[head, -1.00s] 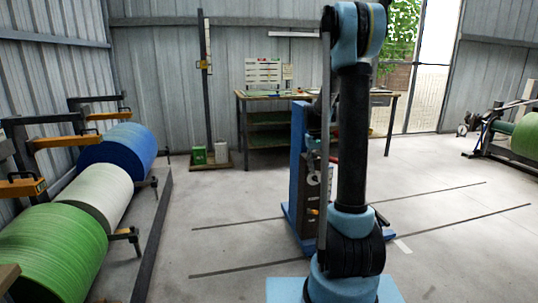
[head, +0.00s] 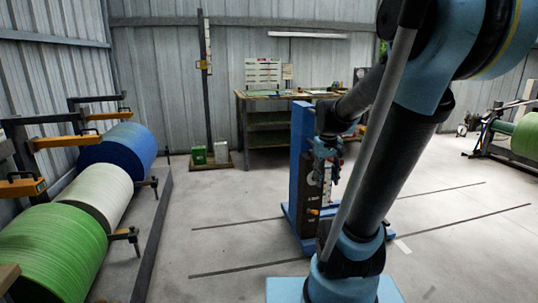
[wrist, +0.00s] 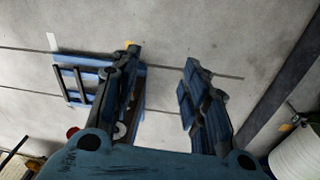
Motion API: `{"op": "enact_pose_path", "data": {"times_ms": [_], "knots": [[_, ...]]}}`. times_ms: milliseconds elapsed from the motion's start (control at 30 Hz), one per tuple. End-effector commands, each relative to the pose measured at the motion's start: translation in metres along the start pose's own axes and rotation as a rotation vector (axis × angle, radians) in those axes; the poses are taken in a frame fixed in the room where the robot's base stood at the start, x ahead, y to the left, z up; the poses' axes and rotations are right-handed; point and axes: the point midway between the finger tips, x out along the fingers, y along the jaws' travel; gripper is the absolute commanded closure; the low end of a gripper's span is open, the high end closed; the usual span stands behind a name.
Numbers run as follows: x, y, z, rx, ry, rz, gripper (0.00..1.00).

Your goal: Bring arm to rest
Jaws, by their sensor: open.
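My arm (head: 385,150) stands in the foreground of the head view, its upper part leaning right and its forearm reaching back down to the left. My gripper (head: 325,172) hangs in front of the blue stand, small and partly lost against it. In the wrist view my gripper (wrist: 162,62) is open, its two dark blue fingers wide apart with nothing between them but bare floor. The blue stand (head: 298,165) has a dark front panel with controls. Part of it shows behind the left finger in the wrist view (wrist: 90,93).
Green (head: 55,250), white (head: 100,193) and blue (head: 122,148) rolls lie along the left behind a dark floor rail (head: 155,235). A workbench (head: 265,125) stands at the back wall. Another green roll (head: 525,135) is at far right. The floor between is clear.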

Motion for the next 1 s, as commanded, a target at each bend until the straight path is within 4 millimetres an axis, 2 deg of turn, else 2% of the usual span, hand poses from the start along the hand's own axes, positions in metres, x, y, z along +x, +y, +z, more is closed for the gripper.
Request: {"op": "enact_pose_path", "data": {"times_ms": [33,200,600,800,1000], "knots": [[0.001,-0.003,0.014,0.006,0.006,-0.003,0.59],[0.007,-0.011,0.051,0.026,0.028,-0.015,0.59],[0.040,-0.029,0.130,0.072,0.077,-0.043,0.59],[0.056,-0.035,0.152,0.090,0.093,-0.052,0.59],[0.061,-0.037,0.158,0.094,0.098,-0.056,0.59]]}}
